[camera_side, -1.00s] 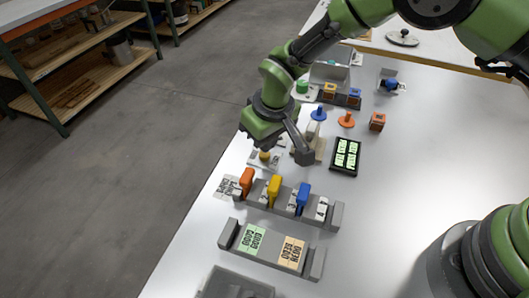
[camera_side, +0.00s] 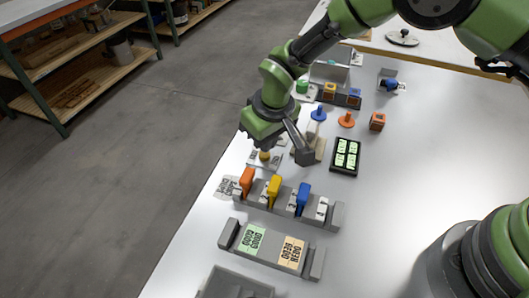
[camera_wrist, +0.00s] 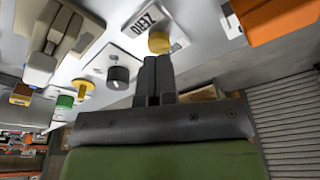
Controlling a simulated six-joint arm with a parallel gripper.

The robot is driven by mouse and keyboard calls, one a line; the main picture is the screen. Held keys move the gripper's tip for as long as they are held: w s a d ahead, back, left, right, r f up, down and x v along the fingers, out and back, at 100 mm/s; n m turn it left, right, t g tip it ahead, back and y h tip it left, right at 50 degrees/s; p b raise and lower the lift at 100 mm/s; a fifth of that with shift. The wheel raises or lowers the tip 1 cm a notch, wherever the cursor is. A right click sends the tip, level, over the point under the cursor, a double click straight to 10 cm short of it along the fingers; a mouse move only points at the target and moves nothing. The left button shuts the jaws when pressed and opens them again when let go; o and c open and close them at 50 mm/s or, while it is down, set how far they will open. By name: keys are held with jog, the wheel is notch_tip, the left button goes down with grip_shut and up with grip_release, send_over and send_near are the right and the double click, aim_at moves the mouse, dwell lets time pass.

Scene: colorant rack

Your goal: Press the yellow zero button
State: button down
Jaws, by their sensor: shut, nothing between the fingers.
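The yellow zero button (camera_wrist: 158,42) is a round cap on a white plate with a ZERO label (camera_wrist: 146,20) beside it in the wrist view. In the side view the yellow button (camera_side: 264,156) shows just below my gripper's green body. My gripper (camera_wrist: 156,60) is shut and empty, with its two dark fingers side by side. The fingertips reach the button's near edge in the wrist view; I cannot tell whether they touch it. The fingers are mostly hidden in the side view.
A black knob (camera_wrist: 118,74) on a white plate stands beside the button. A grey rack holds orange (camera_side: 247,180), yellow (camera_side: 273,187) and blue (camera_side: 303,197) pieces in front. A dark tray with green labels (camera_side: 346,156) lies to the right.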

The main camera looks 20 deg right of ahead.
jog(key=shift+f, duration=0.15)
jog(key=shift+f, duration=0.9)
jog(key=shift+r, duration=1.05)
jog(key=shift+r, duration=2)
